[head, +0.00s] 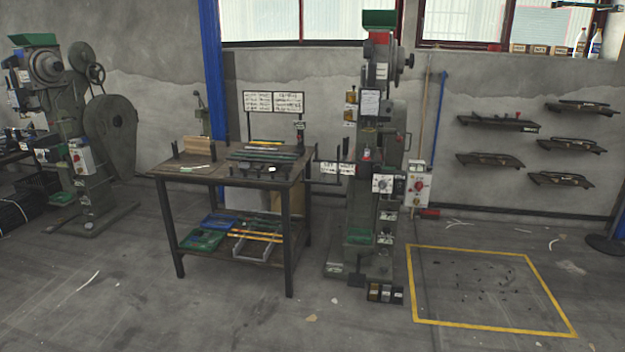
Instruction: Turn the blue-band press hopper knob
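Two rivet presses stand in the head view. The middle press (384,150) is tall, with a green hopper (378,19) on top and a red band (379,38) just under it. A small dark knob or wheel (410,61) sticks out at its upper right. The left press (108,130) also has a green hopper (33,39), above a round head (46,66), with a handwheel (96,73) to the right. I cannot make out a blue band on either press. Neither of my grippers is in view.
A workbench (242,176) with trays and tools stands left of the middle press. A blue pillar (212,70) rises behind it. A yellow-outlined floor square (490,326) lies at the right, below wall shelves (497,122). The front floor is mostly clear.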

